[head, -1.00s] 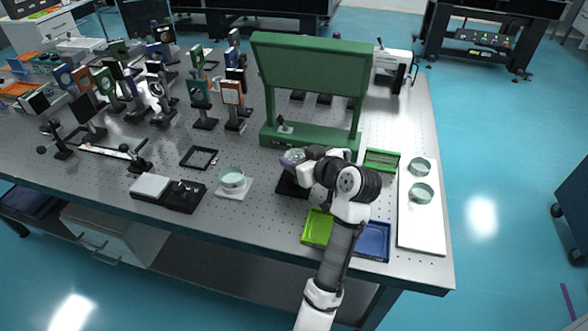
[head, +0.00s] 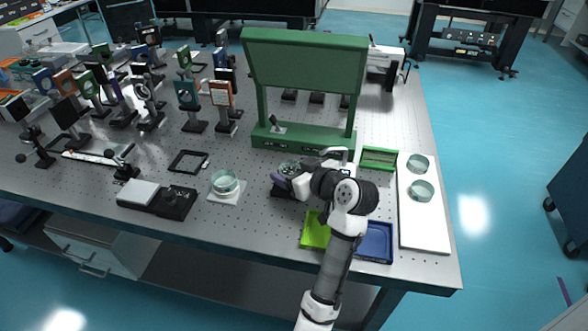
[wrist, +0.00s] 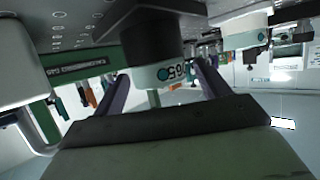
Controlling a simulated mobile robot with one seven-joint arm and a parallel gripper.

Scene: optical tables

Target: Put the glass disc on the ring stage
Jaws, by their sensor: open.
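A clear, pale green glass disc (head: 290,167) sits on the dark ring stage (head: 282,191), in front of the green frame. In the wrist view, which looks upside down, the labelled disc (wrist: 158,74) rests against the dark stage (wrist: 150,42). My gripper (head: 287,174) is open, with one finger on each side of the disc (wrist: 163,80). I cannot tell whether either finger touches it. My wrist and arm hide part of the stage. Another glass disc (head: 225,181) rests on a white pad to the left.
Two more discs (head: 418,163) (head: 422,190) lie on a white board (head: 425,232) at right. Green (head: 315,232) and blue (head: 376,240) trays are near the front edge. The tall green frame (head: 305,62) stands behind. A black square frame (head: 188,162) lies left.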

